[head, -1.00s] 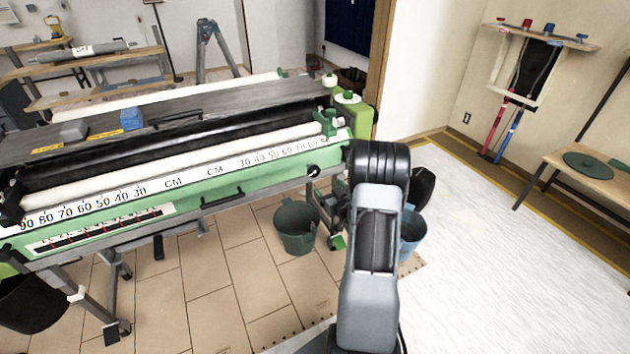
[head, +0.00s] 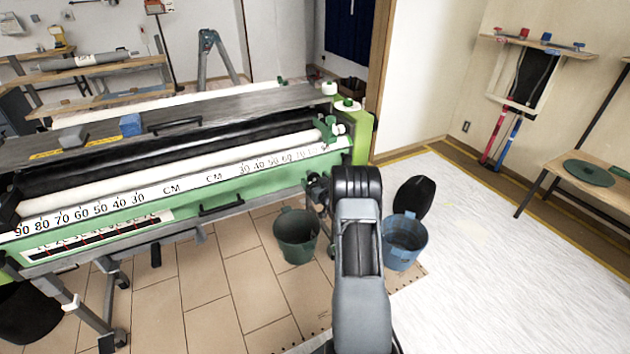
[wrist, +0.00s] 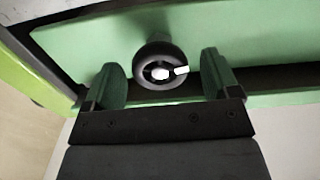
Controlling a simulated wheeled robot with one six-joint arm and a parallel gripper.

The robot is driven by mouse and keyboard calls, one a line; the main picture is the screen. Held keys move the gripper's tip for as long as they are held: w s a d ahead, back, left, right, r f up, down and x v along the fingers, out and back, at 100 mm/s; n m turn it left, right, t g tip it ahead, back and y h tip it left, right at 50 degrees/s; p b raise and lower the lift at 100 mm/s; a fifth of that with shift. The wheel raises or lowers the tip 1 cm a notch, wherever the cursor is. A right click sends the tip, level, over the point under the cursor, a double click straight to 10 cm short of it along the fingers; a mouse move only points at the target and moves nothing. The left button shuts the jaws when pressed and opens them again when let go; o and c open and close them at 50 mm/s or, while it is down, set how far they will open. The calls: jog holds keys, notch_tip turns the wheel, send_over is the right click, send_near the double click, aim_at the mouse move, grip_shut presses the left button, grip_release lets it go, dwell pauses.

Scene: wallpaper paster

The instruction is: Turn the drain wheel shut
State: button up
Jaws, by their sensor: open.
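The drain wheel (wrist: 158,66) is a small black round wheel with a white hub and a white handle pointing right. It sits on the green side panel (wrist: 95,38) of the pasting machine. My gripper (wrist: 163,80) is open, with one green finger to the left of the wheel and one to the right. Gaps show between the fingers and the wheel. In the head view my arm reaches up to the near right end of the pasting machine (head: 250,185), and it hides the gripper and the wheel.
A dark green bucket (head: 295,240) stands on the tiled floor left of my arm. A blue bucket (head: 404,245) stands to its right, with a black round object (head: 414,197) behind it. The white floor covering (head: 480,260) at the right is clear.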

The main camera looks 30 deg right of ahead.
jog(key=shift+w, duration=0.4)
jog(key=shift+c, duration=0.5)
jog(key=c, duration=0.7)
jog(key=shift+d, duration=0.2)
jog(key=shift+c, duration=0.6)
jog(key=shift+a, duration=0.15)
